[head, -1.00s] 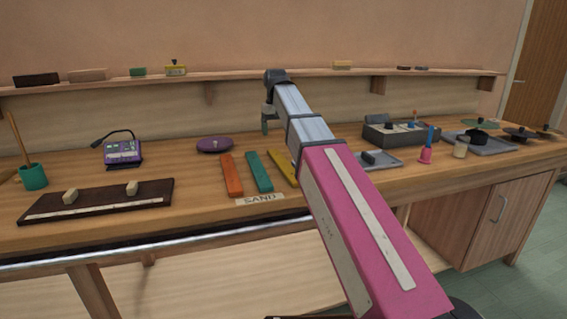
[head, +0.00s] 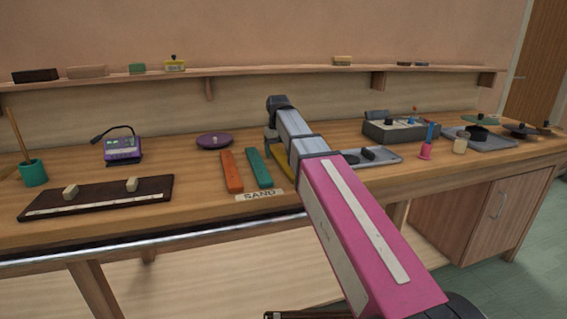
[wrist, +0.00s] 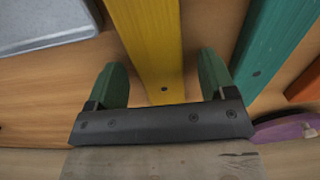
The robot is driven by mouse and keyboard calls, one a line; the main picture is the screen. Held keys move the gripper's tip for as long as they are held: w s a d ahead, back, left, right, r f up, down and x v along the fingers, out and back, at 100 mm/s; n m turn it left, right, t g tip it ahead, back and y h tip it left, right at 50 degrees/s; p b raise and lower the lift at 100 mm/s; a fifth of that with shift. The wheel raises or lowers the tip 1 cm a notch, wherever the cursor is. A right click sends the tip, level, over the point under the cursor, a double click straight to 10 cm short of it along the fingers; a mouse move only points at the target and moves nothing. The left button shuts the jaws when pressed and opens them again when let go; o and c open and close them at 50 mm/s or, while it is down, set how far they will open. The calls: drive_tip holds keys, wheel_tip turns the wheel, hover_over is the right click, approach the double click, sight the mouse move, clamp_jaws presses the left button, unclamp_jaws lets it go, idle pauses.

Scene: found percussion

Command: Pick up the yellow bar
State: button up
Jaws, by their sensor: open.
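The yellow bar (wrist: 150,40) lies on the bench, seen large in the wrist view, with a dark hole near its close end. In the head view only a sliver of the yellow bar (head: 283,169) shows beside my arm. My gripper (wrist: 162,65) is open, with one green finger on each side of the bar's close end. The gap above the bar is hard to judge. In the head view my gripper (head: 270,143) is low over the bench, partly hidden by my arm.
The teal bar (head: 259,168) and orange bar (head: 231,172) lie to the left, behind a SAND label (head: 259,195). A grey tray (head: 384,158) is close on the right. A purple disc (head: 214,141) sits behind the bars.

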drive_tip(key=c, duration=1.1)
